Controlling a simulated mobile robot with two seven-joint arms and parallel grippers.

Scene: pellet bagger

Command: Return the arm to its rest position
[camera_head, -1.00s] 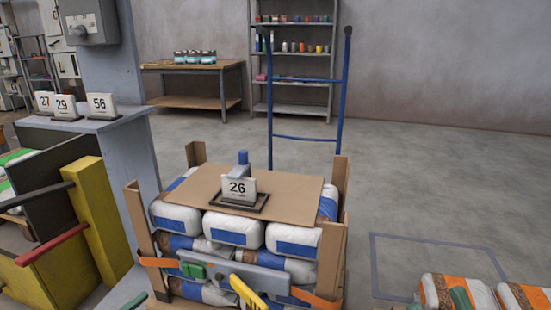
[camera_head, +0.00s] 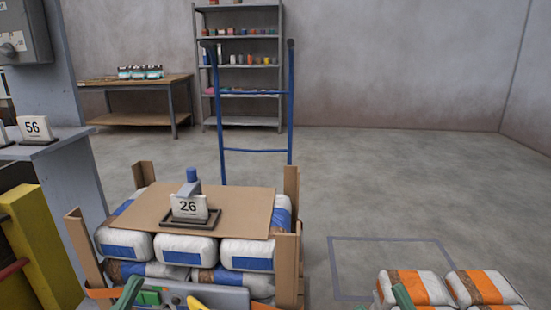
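A green tip that looks like part of my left gripper (camera_head: 128,294) shows at the bottom edge, in front of the stacked bags. Another green tip, which looks like part of my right gripper (camera_head: 402,294), shows at the bottom right, in front of the orange-and-white bags. The rest of both grippers is cut off by the lower edge, so I cannot tell their opening or whether they hold anything. A card marked 26 (camera_head: 188,206) stands in a dark tray on a cardboard sheet (camera_head: 245,208) over the white-and-blue bags (camera_head: 185,248).
Corner posts (camera_head: 290,232) surround the stack. A blue hand-truck frame (camera_head: 255,150) rises behind it. Orange-and-white bags (camera_head: 415,287) lie at lower right beside a floor outline (camera_head: 390,239). A yellow block (camera_head: 35,240) and grey pillar stand left.

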